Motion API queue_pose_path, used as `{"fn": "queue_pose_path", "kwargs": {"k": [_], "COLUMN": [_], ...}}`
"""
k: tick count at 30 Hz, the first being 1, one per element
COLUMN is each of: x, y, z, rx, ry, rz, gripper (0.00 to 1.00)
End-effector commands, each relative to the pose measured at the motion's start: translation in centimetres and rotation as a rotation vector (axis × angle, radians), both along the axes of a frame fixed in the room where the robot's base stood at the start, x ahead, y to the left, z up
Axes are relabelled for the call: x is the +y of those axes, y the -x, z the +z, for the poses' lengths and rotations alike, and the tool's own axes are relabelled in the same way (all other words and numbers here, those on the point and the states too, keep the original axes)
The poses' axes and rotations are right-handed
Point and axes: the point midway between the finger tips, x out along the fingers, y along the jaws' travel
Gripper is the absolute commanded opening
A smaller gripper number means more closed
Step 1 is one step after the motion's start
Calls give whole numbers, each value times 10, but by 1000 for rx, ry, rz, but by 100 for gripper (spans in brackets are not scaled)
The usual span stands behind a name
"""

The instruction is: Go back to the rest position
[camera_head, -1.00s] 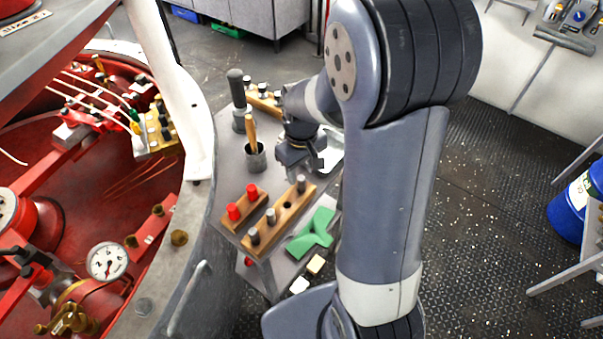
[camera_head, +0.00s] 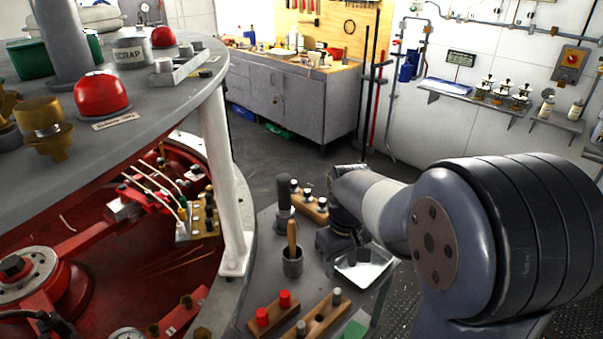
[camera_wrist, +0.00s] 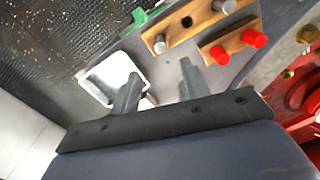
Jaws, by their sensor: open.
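My gripper (camera_wrist: 158,88) shows in the wrist view with its two fingers apart and nothing between them. It is above the small grey side table (camera_head: 262,222). In the head view my arm reaches over the table from the right, and my wrist hides the fingertips. A white tray (camera_head: 366,270) lies on the table beside my gripper; it also shows in the wrist view (camera_wrist: 122,72). A wooden block with two red pegs (camera_head: 262,317) and a longer wooden block with grey pegs (camera_head: 322,318) stand at the table's near end.
A grey cup with a wooden-handled tool (camera_head: 292,262) and a dark-handled tool (camera_head: 284,205) stand on the table. A white post (camera_head: 224,170) and the round grey deck (camera_head: 160,100) rise on the left. A grey cabinet (camera_head: 290,95) stands behind. Open floor lies between.

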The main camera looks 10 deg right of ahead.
Motion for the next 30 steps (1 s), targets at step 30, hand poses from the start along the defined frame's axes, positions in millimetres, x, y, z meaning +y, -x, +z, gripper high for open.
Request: {"fn": "queue_pose_path", "kwargs": {"k": [30], "x": [0], "y": [1], "z": [-89], "rx": [1], "ry": [0], "rz": [0], "gripper": [44]}}
